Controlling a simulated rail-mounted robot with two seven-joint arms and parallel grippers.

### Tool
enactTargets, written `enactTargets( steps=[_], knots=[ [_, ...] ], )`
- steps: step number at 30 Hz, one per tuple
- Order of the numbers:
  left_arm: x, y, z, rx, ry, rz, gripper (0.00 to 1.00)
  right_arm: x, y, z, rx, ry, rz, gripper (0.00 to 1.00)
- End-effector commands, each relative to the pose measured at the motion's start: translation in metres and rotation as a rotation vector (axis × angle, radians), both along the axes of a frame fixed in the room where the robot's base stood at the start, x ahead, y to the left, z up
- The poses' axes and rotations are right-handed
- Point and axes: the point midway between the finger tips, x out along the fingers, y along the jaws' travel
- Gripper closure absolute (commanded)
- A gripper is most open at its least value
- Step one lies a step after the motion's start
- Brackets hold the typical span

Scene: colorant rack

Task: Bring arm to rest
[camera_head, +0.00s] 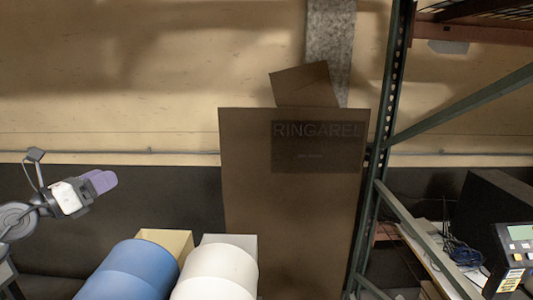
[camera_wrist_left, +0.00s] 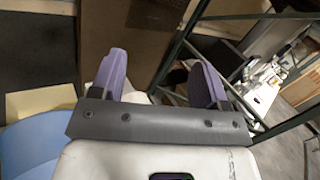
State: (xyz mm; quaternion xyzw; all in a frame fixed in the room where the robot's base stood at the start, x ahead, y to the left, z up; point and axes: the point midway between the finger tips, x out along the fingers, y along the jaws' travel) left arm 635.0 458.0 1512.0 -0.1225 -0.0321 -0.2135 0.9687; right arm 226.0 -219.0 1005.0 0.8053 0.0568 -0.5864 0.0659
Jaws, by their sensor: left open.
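My left gripper (camera_head: 102,181) is at the left side of the head view, raised in front of the dark lower wall. Its purple fingers point right. In the left wrist view the two purple fingers (camera_wrist_left: 158,85) stand apart with nothing between them, so it is open and empty. My right gripper is in neither view.
A blue cylinder (camera_head: 129,272) and a white cylinder (camera_head: 216,273) stand at the bottom centre, below and right of my left gripper. Behind them is a tall brown box (camera_head: 262,215). A green-posted rack (camera_head: 387,110) with a shelf holding a device (camera_head: 518,250) is at right.

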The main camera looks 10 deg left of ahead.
Motion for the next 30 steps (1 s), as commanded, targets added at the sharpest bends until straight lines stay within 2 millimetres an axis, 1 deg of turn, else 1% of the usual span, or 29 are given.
enactTargets(
  steps=[1, 2, 3, 5, 6, 8, 9, 11, 13, 14, 15, 17, 18, 20, 21, 23, 24, 26, 27, 29, 30],
  knots=[
    [-0.006, -0.007, 0.024, -0.104, -0.086, -0.003, 0.31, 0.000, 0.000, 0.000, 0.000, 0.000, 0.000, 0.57],
    [-0.010, -0.009, 0.038, -0.173, -0.137, -0.005, 0.31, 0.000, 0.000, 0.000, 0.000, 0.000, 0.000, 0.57],
    [-0.016, -0.012, 0.056, -0.266, -0.201, -0.008, 0.31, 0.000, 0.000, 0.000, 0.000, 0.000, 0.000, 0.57],
    [-0.026, -0.017, 0.081, -0.415, -0.291, -0.017, 0.31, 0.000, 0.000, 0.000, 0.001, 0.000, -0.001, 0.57],
    [-0.034, -0.019, 0.097, -0.517, -0.345, -0.021, 0.31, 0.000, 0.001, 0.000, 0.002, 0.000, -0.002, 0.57],
    [-0.046, -0.020, 0.116, -0.676, -0.417, -0.029, 0.31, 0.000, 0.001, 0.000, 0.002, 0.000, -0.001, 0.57],
    [-0.053, -0.021, 0.125, -0.784, -0.455, -0.032, 0.31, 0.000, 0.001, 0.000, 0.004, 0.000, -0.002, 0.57],
    [-0.061, -0.022, 0.130, -0.955, -0.492, -0.031, 0.31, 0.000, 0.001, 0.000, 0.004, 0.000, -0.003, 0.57],
    [-0.068, -0.023, 0.126, -1.156, -0.507, -0.018, 0.31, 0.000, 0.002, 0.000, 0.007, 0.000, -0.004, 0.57],
    [-0.070, -0.024, 0.120, -1.243, -0.505, -0.007, 0.31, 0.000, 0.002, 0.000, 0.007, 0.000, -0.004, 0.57],
    [-0.072, -0.026, 0.110, -1.362, -0.490, 0.014, 0.31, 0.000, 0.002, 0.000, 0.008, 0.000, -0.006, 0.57],
    [-0.072, -0.031, 0.085, -1.537, -0.447, 0.062, 0.31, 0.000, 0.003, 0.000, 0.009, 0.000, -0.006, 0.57],
    [-0.072, -0.037, 0.063, -1.652, -0.399, 0.105, 0.31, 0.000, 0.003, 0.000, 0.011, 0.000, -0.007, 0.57],
    [-0.072, -0.051, 0.022, -1.818, -0.299, 0.191, 0.31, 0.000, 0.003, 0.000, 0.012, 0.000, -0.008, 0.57],
    [-0.073, -0.061, -0.007, -1.907, -0.225, 0.255, 0.31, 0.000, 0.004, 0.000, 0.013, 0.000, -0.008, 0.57],
    [-0.077, -0.077, -0.048, -2.012, -0.110, 0.346, 0.31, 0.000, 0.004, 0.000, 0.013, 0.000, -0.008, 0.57],
    [-0.082, -0.089, -0.074, -2.065, -0.032, 0.404, 0.31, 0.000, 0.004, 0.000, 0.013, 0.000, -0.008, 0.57],
    [-0.091, -0.107, -0.113, -2.132, 0.091, 0.486, 0.31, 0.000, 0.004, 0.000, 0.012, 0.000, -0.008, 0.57],
    [-0.098, -0.120, -0.139, -2.169, 0.176, 0.533, 0.31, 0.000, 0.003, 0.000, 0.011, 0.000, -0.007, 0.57],
    [-0.112, -0.140, -0.176, -2.219, 0.306, 0.594, 0.31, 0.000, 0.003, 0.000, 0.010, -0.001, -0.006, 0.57],
    [-0.122, -0.154, -0.198, -2.249, 0.390, 0.622, 0.31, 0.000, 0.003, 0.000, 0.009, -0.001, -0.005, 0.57]
  ],
)
